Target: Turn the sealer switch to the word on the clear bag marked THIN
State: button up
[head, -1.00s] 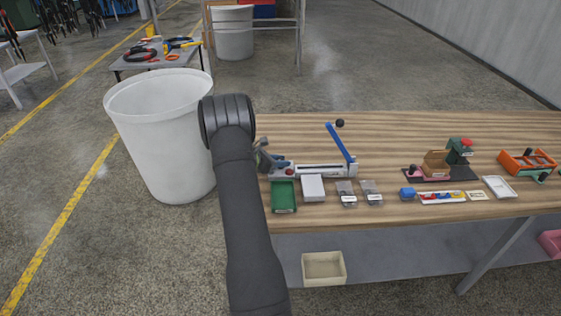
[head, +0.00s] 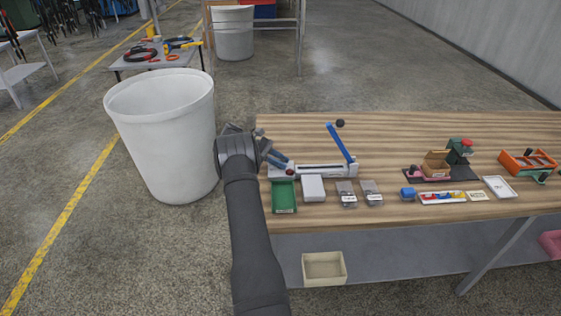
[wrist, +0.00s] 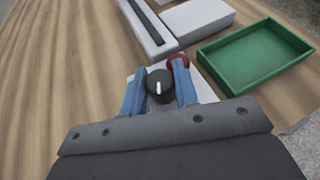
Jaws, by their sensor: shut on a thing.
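The sealer (head: 325,170) stands at the left of the wooden table, its blue lever arm raised. Its switch is a round black knob with a white mark (wrist: 158,88), beside a red button (wrist: 177,60). My gripper (head: 281,161) is at the sealer's left end; in the wrist view its blue fingers (wrist: 160,80) are shut on the knob, one on each side. The white mark points roughly up the wrist picture. Two clear bags (head: 346,194) (head: 371,193) with white labels lie in front of the sealer; their words are too small to read.
A green tray (head: 284,197) and a white box (head: 313,188) sit in front of the sealer. A large white bin (head: 162,140) stands left of the table. Other items, including an orange rack (head: 528,162), are at the right. The table's back strip is clear.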

aim_at(281, 159)
jog(key=shift+m+g, duration=0.6)
jog(key=shift+r, duration=0.1)
jog(key=o, duration=1)
jog(key=shift+c, duration=0.2)
notch_tip(281, 159, up, 4)
jog(key=shift+d+r, duration=0.1)
jog(key=shift+r, duration=0.15)
jog(key=s+d+r, duration=0.6)
jog(key=d, duration=0.3)
jog(key=shift+s+d+r, duration=0.2)
jog(key=shift+s+d, duration=0.05)
jog(key=shift+s, duration=0.05)
